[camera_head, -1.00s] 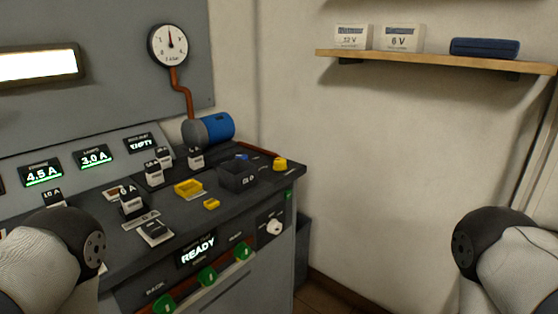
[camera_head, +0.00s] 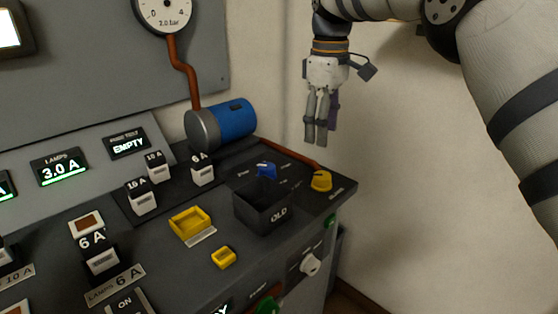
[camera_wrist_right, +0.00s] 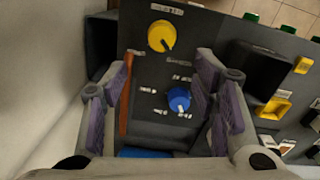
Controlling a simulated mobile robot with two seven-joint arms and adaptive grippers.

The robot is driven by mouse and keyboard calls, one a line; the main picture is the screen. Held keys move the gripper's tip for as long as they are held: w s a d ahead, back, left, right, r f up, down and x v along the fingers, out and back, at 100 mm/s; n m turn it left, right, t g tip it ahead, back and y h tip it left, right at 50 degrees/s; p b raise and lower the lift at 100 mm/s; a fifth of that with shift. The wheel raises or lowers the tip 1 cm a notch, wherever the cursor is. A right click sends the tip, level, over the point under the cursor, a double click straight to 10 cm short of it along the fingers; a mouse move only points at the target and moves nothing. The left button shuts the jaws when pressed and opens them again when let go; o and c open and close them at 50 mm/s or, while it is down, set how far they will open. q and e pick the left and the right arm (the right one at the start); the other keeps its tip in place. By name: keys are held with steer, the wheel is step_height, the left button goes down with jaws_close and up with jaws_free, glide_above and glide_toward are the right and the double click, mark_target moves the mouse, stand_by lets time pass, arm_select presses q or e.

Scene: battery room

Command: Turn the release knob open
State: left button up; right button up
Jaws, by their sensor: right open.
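A yellow round knob (camera_head: 321,181) with a dark pointer sits at the right end of the dark console top; it also shows in the right wrist view (camera_wrist_right: 161,36). A blue knob (camera_head: 267,170) stands behind the OLD box, and shows between my fingers in the wrist view (camera_wrist_right: 179,99). The labels are too small to read, so I cannot tell which is the release knob. My right gripper (camera_head: 321,138) is open and empty, pointing down above the console's far right corner, apart from both knobs. In the wrist view its purple-padded fingers (camera_wrist_right: 163,78) are spread. My left gripper is out of view.
A black OLD box (camera_head: 262,212) stands close to the knobs. A yellow holder (camera_head: 189,225), a small yellow piece (camera_head: 223,257) and several fuse blocks lie to the left. A blue cylinder (camera_head: 235,118) is at the back. A white knob (camera_head: 310,264) is on the front panel.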

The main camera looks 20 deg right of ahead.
mark_target(322, 175)
steer(key=shift+s+f, duration=0.2)
steer(key=shift+f, duration=0.4)
steer(key=shift+s+f, duration=0.2)
steer(key=shift+f, duration=0.4)
steer(key=f, duration=0.8)
steer(key=shift+w+d+f, duration=0.15)
steer(key=shift+w+f, duration=0.05)
steer(key=shift+f, duration=0.15)
steer(key=c, duration=1.2)
